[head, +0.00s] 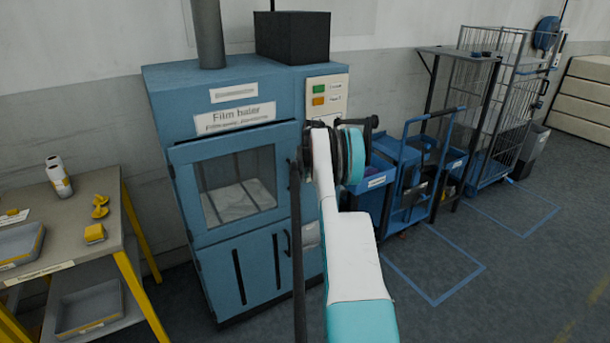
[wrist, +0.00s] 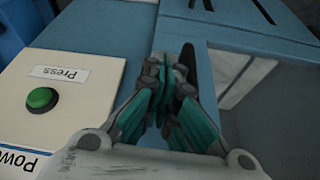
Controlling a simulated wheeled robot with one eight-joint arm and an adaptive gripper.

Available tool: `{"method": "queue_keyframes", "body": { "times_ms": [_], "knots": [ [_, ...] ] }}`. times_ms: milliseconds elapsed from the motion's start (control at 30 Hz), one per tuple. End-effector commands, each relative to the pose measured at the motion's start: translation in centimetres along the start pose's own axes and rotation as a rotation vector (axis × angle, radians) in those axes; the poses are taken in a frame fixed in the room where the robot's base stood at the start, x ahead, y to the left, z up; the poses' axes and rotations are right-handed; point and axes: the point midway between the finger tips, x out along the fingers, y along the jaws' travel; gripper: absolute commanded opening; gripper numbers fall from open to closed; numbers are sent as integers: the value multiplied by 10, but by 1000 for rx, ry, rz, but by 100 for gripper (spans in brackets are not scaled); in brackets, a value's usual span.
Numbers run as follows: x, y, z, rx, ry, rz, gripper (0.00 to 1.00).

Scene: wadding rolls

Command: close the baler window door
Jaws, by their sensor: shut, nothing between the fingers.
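The blue film baler (head: 225,88) stands against the wall in the head view. Its window door (head: 188,195) is a blue frame around a glass pane, with pale material behind it. The door stands slightly proud of the body, with a dark gap along its top edge. My arm covers the area right of the door and hides my fingers in the head view. In the wrist view my gripper (wrist: 168,88) is shut and empty, its teal fingers together. A dark upright part (wrist: 188,56), perhaps the handle, shows just beyond the fingertips; I cannot tell whether they touch. The window door's pane (wrist: 255,85) lies right of them.
The control panel with a green Press button (wrist: 41,98) is left of my fingers in the wrist view. A work table (head: 90,200) with yellow legs stands left of the baler. Blue carts (head: 400,175) and a mesh cage (head: 500,90) stand right. Floor at the right is clear.

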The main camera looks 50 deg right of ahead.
Motion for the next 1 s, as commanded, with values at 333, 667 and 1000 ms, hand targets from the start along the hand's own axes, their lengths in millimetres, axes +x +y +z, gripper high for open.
{"method": "queue_keyframes", "body": {
  "times_ms": [333, 667, 1000],
  "knots": [
    [-64, 3, 3, 1, -5, 2, 0],
    [-98, 5, 4, 0, -6, 2, 0],
    [-102, -2, 3, -6, -5, 0, 0]
  ]
}}
